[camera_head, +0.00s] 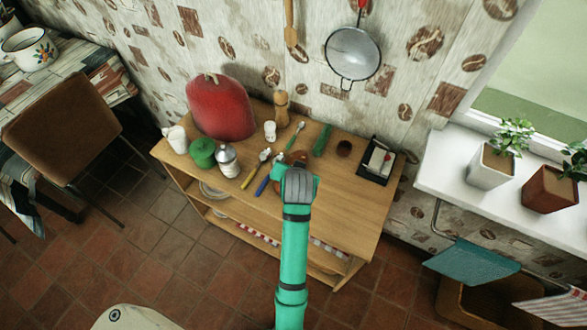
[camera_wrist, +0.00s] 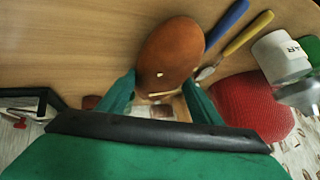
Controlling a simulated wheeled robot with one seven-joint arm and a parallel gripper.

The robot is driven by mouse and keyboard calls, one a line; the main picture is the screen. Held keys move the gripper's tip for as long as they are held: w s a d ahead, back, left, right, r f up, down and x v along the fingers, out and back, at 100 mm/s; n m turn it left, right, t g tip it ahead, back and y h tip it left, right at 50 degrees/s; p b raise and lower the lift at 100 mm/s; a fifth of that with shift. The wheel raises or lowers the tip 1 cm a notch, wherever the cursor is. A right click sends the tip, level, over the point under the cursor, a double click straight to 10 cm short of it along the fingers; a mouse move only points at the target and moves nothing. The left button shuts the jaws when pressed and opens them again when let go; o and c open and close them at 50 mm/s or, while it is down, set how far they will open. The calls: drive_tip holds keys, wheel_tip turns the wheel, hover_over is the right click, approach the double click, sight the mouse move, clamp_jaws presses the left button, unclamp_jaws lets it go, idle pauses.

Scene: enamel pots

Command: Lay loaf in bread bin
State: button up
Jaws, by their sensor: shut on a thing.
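The loaf (camera_wrist: 171,56) is a smooth brown oval, seen large in the wrist view. In the head view only a small brown part of the loaf (camera_head: 295,157) shows past my arm. My gripper (camera_wrist: 160,90) is shut on the near end of the loaf, one green finger on each side. In the head view my gripper (camera_head: 290,165) is over the middle of the wooden sideboard. A large red rounded object (camera_head: 220,107), seemingly the bread bin, stands at the back left of the sideboard. It partly shows in the wrist view (camera_wrist: 250,108). No opening is visible.
Blue-handled (camera_head: 263,185) and yellow-handled (camera_head: 250,175) utensils lie left of my gripper. A green tin (camera_head: 202,153), a can (camera_head: 228,161) and a wooden mill (camera_head: 281,109) stand nearby. A black tray (camera_head: 376,161) lies right. The sideboard's front right is clear.

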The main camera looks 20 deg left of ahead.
drive_tip(key=shift+a+f, duration=0.1)
drive_tip(key=o, duration=1.9)
drive_tip(key=shift+w, duration=0.1)
drive_tip(key=shift+o, duration=0.2)
drive_tip(key=shift+a, duration=0.1)
drive_tip(key=v, duration=1.2)
